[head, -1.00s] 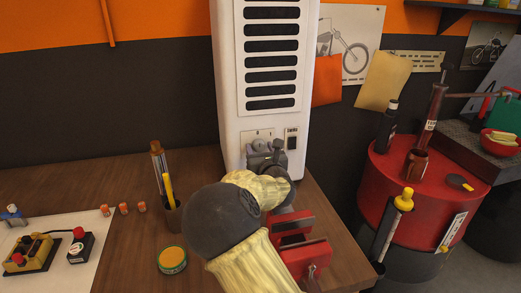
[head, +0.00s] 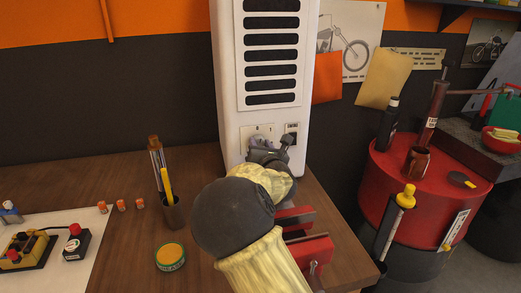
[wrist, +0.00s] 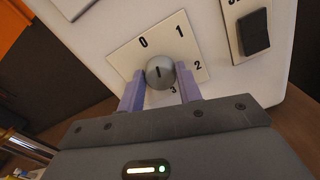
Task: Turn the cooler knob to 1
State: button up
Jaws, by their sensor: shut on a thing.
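The white cooler (head: 226,95) stands upright at the back of the wooden table. Its grey knob (wrist: 160,72) sits on a tilted dial plate (wrist: 125,58) marked 0, 1, 2 and 3. The knob's dark mark points up, roughly between 0 and 1. My gripper (wrist: 161,70) is shut on the knob, with one purple finger on each side of it. In the head view my gripper (head: 268,152) is up against the cooler's lower front and hides most of the knob.
A black switch (wrist: 253,31) sits right of the dial. A red vise (head: 310,252) is close to my arm at the table's right side. A pen cup (head: 173,213) and a round tin (head: 170,257) stand to the left. A red drum (head: 420,180) is at the right.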

jog(key=m+b, duration=0.3)
jog(key=m, duration=0.1)
jog(key=shift+f+m, duration=0.15)
jog(key=shift+m, duration=0.15)
jog(key=shift+d+m+b, duration=0.1)
jog(key=shift+m+b, duration=1.25)
jog(key=shift+m, duration=0.65)
jog(key=o, duration=0.9)
jog(key=shift+o, duration=0.2)
jog(key=b+v, duration=0.1)
jog(key=v, duration=0.6)
jog(key=shift+s, duration=0.2)
